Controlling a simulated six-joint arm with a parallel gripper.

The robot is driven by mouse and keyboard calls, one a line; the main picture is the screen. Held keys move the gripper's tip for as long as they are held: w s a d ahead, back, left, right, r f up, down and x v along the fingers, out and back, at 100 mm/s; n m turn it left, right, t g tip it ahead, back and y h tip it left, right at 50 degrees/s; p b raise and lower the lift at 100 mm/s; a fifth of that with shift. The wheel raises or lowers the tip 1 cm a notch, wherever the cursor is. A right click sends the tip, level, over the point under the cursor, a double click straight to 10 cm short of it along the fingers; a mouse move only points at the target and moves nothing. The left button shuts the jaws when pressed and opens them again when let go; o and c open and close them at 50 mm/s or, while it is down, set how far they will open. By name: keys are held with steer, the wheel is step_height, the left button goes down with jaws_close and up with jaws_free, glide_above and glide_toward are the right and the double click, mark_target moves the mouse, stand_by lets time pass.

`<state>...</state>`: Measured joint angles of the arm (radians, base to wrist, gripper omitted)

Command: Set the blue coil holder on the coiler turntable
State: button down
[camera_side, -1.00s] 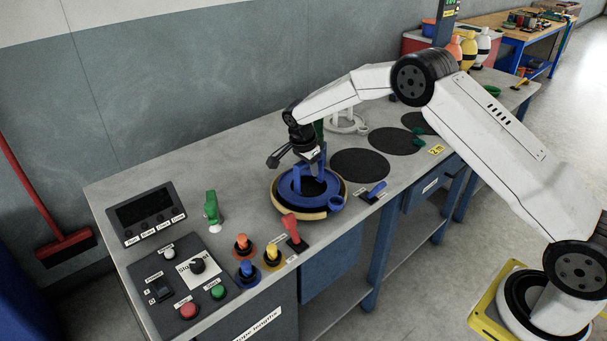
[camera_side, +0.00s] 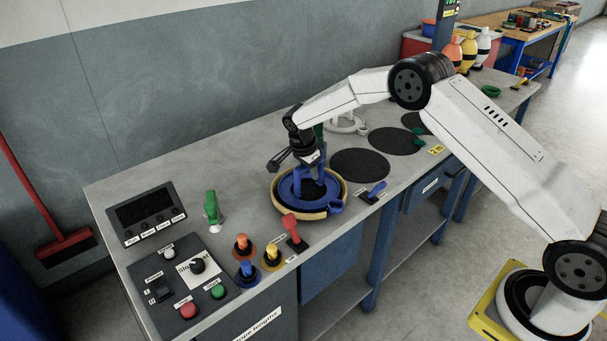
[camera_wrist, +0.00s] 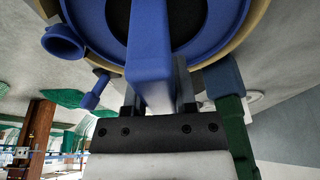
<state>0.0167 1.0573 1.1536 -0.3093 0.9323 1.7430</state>
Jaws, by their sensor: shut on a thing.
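The blue coil holder (camera_side: 290,196) is a round dish with an upright handle and a small ring on its right side. It sits level within the tan rim of the coiler turntable (camera_side: 281,213); I cannot tell whether its base bears fully on the plate. My gripper (camera_side: 311,163) is above it, shut on the handle. In the wrist view, the gripper (camera_wrist: 158,100) has a finger on each side of the holder's blue handle (camera_wrist: 150,50). The holder hides most of the turntable, and the tan rim (camera_wrist: 258,22) curves behind it.
A blue lever (camera_side: 376,188) is right of the turntable and a red lever (camera_side: 290,223) in front. A green lever (camera_side: 211,207), several knobs and a button panel (camera_side: 190,277) are on the left. Flat black discs (camera_side: 359,165) and a white holder (camera_side: 345,125) lie behind.

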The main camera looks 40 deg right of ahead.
steer(key=shift+c, duration=1.6)
jaws_free()
steer(key=shift+v, duration=3.9)
steer(key=shift+s, duration=0.1)
steer(key=shift+s+a+r+n, duration=0.1)
steer(key=shift+s+r+n, duration=0.15)
steer(key=shift+s+n, duration=0.15)
steer(key=s+a+n+t+y, duration=0.1)
steer(key=s+n, duration=0.7)
steer(key=s, duration=0.6)
steer(key=s+a+r+n+t+y, duration=0.1)
steer(key=s+a+n, duration=0.1)
steer(key=s+n, duration=0.7)
steer(key=s, duration=0.6)
steer(key=shift+r+y, duration=0.25)
steer(key=shift+y, duration=0.15)
